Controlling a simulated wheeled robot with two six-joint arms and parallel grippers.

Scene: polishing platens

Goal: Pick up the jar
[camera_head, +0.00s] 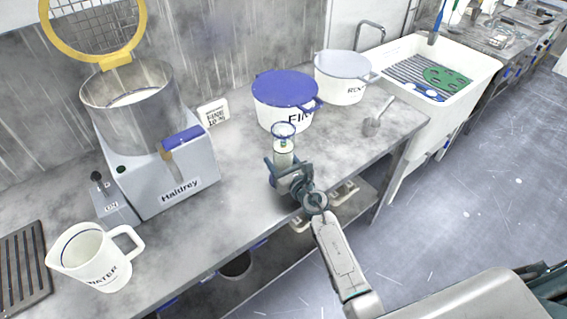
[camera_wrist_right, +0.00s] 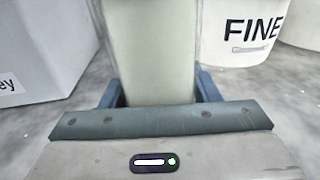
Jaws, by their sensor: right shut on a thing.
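The jar (camera_head: 283,146) is a slim, pale green-white upright vessel with a clear, wide rim at its top. It stands out over the bench in front of the blue-lidded tub. My right gripper (camera_head: 286,168) is shut around its lower part. In the right wrist view the jar (camera_wrist_right: 152,50) fills the middle, between the blue fingers of the gripper (camera_wrist_right: 155,88). Whether the jar's base touches the bench is hidden by the gripper. My left gripper is not in view.
A tub marked FINE (camera_head: 285,100) with a blue lid stands just behind the jar. A white tub (camera_head: 342,78) and a scoop (camera_head: 378,118) are to the right. The Haldrey machine (camera_head: 165,180) and a water jug (camera_head: 95,258) are on the left. Bare bench lies between machine and jar.

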